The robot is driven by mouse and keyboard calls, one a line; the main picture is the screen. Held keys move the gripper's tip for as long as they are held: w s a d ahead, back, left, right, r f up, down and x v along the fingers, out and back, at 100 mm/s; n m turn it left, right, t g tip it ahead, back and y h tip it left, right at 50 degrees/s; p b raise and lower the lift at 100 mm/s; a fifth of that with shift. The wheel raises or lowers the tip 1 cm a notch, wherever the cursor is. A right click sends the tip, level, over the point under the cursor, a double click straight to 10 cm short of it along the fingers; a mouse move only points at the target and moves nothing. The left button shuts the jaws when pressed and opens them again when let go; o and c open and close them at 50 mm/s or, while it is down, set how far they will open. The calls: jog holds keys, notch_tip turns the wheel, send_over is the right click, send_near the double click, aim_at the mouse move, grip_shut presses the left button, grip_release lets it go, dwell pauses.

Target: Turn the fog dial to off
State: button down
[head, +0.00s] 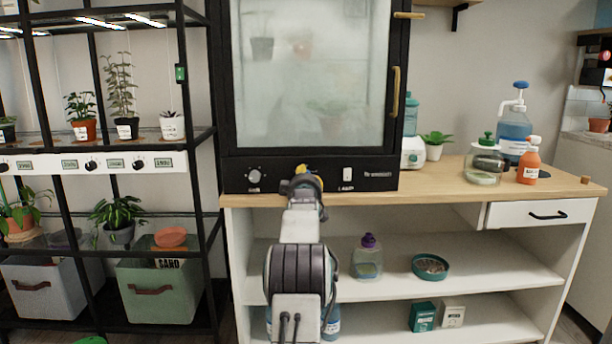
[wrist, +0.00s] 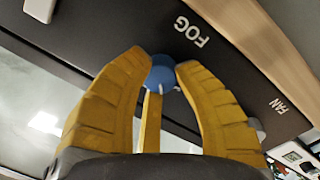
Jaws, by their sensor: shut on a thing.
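The fog dial (wrist: 161,76) is a small blue knob on the black panel, beside the white FOG label (wrist: 193,31) in the wrist view. The two yellow fingers of my gripper (wrist: 160,69) are closed around it from both sides. Small pale marks show near the dial's lower edge, but I cannot tell which setting it points to. In the head view, my gripper (head: 302,173) is at the cabinet's front panel (head: 322,186), and my arm hides the fog dial and its label.
A grey fan dial (head: 254,176) is left of my gripper, and a white lamp switch (head: 347,174) is to its right. The glass cabinet door (head: 315,80) with a brass handle (head: 396,92) is above. Bottles stand on the wooden counter (head: 450,179) at right.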

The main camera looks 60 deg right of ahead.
jog(key=shift+w+a+r+n, duration=0.1)
jog(key=shift+w+r+n, duration=0.1)
jog(key=shift+n, duration=0.8)
jog(key=c, duration=0.9)
grip_release()
jog(key=shift+w+f, duration=0.1)
jog(key=shift+f, duration=0.05)
jog(key=shift+v, duration=6)
